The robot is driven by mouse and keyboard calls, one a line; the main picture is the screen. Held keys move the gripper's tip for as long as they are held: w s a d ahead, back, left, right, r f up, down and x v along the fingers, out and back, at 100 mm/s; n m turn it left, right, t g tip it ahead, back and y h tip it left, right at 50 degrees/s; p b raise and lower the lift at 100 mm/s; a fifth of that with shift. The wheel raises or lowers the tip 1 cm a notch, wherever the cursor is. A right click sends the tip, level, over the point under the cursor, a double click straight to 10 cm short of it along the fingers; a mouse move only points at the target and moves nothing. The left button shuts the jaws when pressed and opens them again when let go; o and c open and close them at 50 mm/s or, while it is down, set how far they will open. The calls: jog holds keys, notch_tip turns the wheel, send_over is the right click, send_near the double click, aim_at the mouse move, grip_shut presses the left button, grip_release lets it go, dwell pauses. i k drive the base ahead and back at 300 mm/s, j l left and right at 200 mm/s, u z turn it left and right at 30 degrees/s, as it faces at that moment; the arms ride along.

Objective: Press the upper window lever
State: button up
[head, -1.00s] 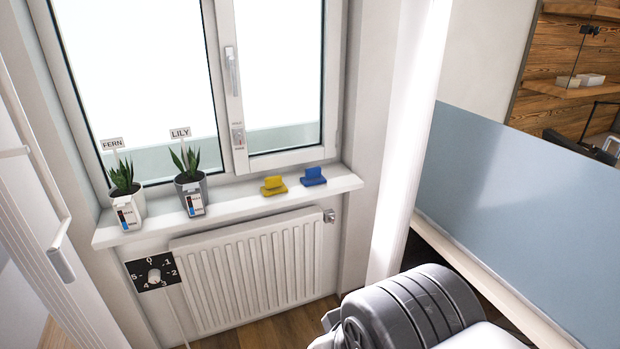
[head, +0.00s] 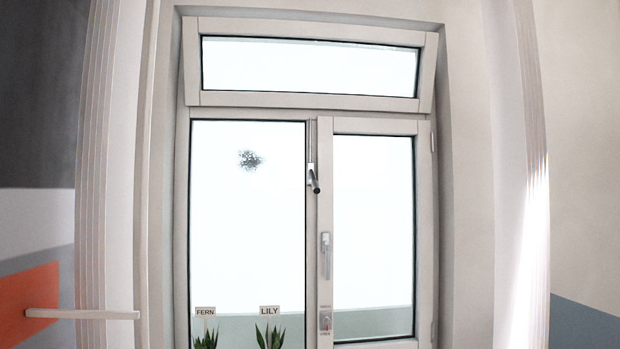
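In the head view the window (head: 321,214) stands ahead, with a tilted-open upper pane (head: 310,66) across its top. The upper window lever (head: 313,180) is a grey handle at the top of the middle post, jutting out and down at a slant. A second, pale handle (head: 326,256) hangs upright lower on the right sash. Below it is a small plate with a lock or switch (head: 325,320). My gripper is not in view.
Two plants with signs, FERN (head: 205,312) and LILY (head: 270,310), show at the bottom left of the glass. A dark smudge (head: 251,160) marks the left pane. A pale bar (head: 82,314) juts in at lower left. White folded panels flank the window.

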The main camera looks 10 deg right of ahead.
aim_at(316, 188)
jog(key=i+j+u, duration=0.15)
jog(key=i, duration=0.35)
jog(key=i+j+u, duration=0.15)
jog(key=i+j, duration=0.15)
jog(key=i, duration=0.25)
jog(key=i+j+u, duration=0.15)
jog(key=i, duration=0.35)
